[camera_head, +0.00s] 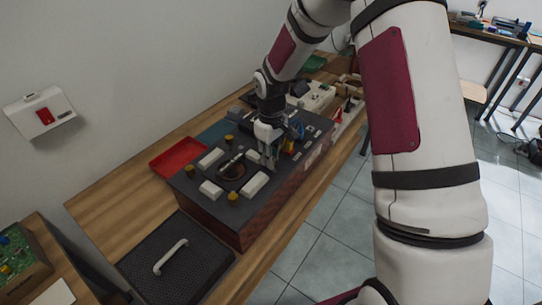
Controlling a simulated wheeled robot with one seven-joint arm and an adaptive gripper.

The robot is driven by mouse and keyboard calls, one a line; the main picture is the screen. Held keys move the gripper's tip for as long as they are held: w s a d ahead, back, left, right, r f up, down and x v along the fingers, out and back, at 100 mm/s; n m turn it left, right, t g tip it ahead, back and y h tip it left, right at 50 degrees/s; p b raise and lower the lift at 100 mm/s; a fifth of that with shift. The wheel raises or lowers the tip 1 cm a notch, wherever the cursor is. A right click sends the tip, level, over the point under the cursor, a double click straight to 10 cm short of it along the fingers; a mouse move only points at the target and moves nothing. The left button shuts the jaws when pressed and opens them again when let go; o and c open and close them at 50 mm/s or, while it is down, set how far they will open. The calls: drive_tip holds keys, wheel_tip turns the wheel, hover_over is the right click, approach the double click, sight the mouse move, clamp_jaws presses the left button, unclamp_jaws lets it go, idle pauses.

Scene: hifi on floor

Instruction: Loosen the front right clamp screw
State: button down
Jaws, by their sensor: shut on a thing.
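The dark-topped unit (215,214) with reddish-brown sides stands on the wooden table. Its top carries yellow clamp screws at the left (191,170), far (228,139) and near (233,197) corners of a group around a round dark recess (231,171). My gripper (270,163) points down at the right corner of this group. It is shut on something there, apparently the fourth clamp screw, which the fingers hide. White blocks (254,184) sit between the screws.
Small blue and yellow parts stand close to my gripper's right. A red tray (178,157) lies behind the unit at the left. A dark perforated cover with a pale handle (171,257) lies at the near left. Bare wood (120,213) shows at the left.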

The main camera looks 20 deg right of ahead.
drive_tip(key=shift+n, duration=0.5)
idle(0.3)
drive_tip(key=c, duration=1.4)
unclamp_jaws()
wheel_tip(320, 180, up, 12)
drive_tip(key=shift+r, duration=0.1)
